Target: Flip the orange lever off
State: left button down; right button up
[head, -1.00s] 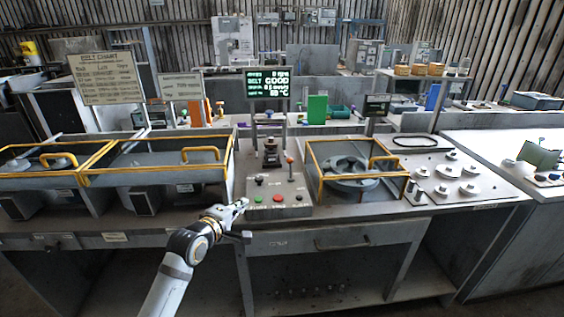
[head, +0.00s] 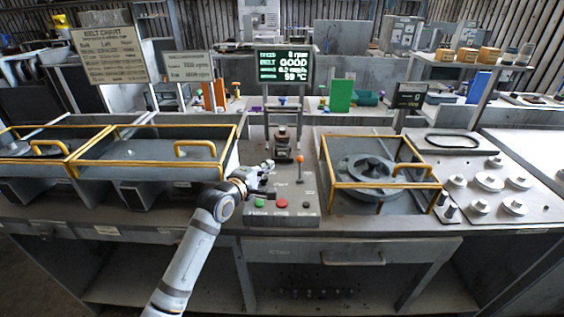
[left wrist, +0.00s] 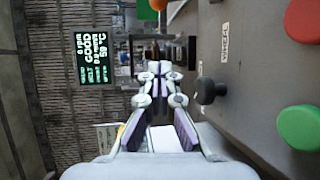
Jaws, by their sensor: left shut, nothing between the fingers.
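The orange-tipped lever (head: 299,160) stands upright on the grey control box (head: 284,218), right of its middle. Its orange ball (left wrist: 158,4) also shows at the top edge of the left wrist view. My left gripper (head: 268,168) is over the left part of the box, to the left of the lever and apart from it. In the left wrist view its fingers (left wrist: 160,68) are closed together with nothing between them. A black knob (left wrist: 210,90) is beside the fingers there. My right gripper is in neither view.
The box front carries a green button (head: 259,203), a red button (head: 282,204) and a small black knob (head: 306,205). A screen (head: 282,66) reading "GOOD" stands behind. Yellow-framed guards (head: 150,161) flank the box on the left, and another guard (head: 380,187) on the right.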

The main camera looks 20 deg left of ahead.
aim_at(300, 169)
pick_arm(q)
jog(key=x, duration=0.5)
jog(key=shift+w+d, duration=0.1)
jog(key=shift+w, duration=0.05)
jog(key=x, duration=0.3)
jog(key=shift+w, duration=0.25)
jog(key=d, duration=0.1)
jog(key=s+d+p, duration=0.1)
jog(key=d, duration=0.1)
jog(key=shift+r, duration=0.1)
jog(key=shift+s+d+r, duration=0.1)
jog(key=shift+s+d, duration=0.2)
jog(key=shift+d, duration=0.05)
jog(key=shift+w, duration=0.1)
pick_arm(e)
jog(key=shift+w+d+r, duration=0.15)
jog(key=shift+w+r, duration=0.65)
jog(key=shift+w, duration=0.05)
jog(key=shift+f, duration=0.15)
